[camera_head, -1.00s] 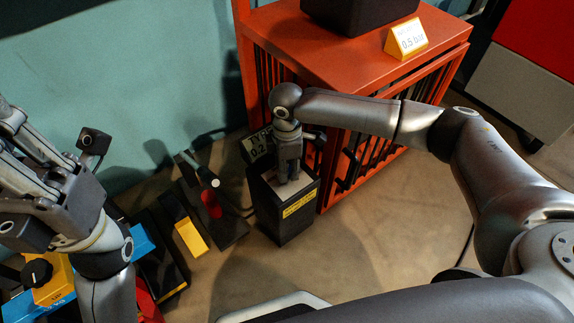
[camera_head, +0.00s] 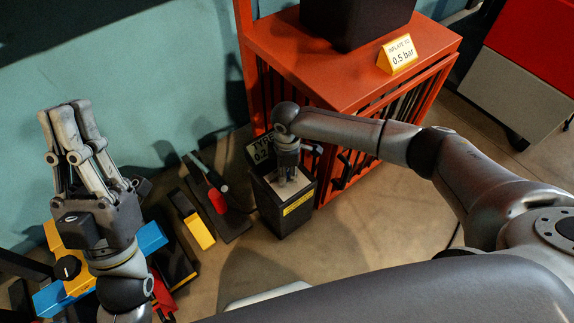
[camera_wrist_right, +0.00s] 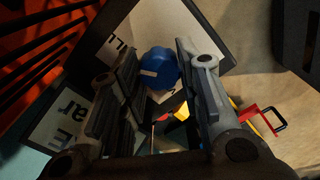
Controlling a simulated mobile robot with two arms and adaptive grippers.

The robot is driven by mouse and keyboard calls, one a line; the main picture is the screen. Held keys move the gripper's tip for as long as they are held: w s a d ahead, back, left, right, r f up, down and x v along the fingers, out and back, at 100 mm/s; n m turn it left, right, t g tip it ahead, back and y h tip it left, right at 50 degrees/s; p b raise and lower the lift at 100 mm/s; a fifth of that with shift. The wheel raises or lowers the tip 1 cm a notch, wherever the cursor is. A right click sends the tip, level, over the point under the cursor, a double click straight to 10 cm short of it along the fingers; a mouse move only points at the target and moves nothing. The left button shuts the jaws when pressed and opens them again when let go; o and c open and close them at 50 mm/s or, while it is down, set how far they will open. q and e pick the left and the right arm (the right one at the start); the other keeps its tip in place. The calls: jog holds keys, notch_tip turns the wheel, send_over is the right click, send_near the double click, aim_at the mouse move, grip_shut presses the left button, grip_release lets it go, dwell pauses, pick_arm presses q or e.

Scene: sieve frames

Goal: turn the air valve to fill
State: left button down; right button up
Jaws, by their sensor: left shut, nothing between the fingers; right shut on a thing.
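The air valve station is a black box (camera_head: 279,218) with a pale top plate and a yellow label, on the floor in front of the orange cabinet. My right gripper (camera_head: 288,176) points down onto its top. In the right wrist view the valve's blue knob (camera_wrist_right: 159,66), with a white mark, sits between the fingers of my right gripper (camera_wrist_right: 162,85), which is shut on it. Partly hidden letters show on the pale plate. A tyre readout (camera_head: 260,150) stands behind the box, its digits partly hidden. My left gripper (camera_head: 64,112) is shut and empty, fingers up, at the left.
The orange cabinet (camera_head: 340,75) carries a dark box and a yellow-edged sign (camera_head: 397,56) reading "Inflate to 0.5 bar". A red-handled tool, a yellow block (camera_head: 200,232) and blue and yellow parts (camera_head: 150,238) lie left of the station.

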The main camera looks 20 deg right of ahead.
jog(key=shift+w+p, duration=0.1)
jog(key=shift+p, duration=0.25)
pick_arm(q)
jog(key=w+f+g, duration=0.1)
jog(key=w+f+y, duration=0.1)
jog(key=w+f+g, duration=0.1)
jog(key=w, duration=0.1)
jog(key=shift+d+g, duration=0.3)
jog(key=shift+r, duration=0.1)
pick_arm(e)
jog(key=o, duration=1)
pick_arm(q)
jog(key=shift+s, duration=0.1)
pick_arm(e)
jog(key=shift+r, duration=0.1)
notch_tip(320, 180, up, 12)
jog(key=shift+f, duration=0.1)
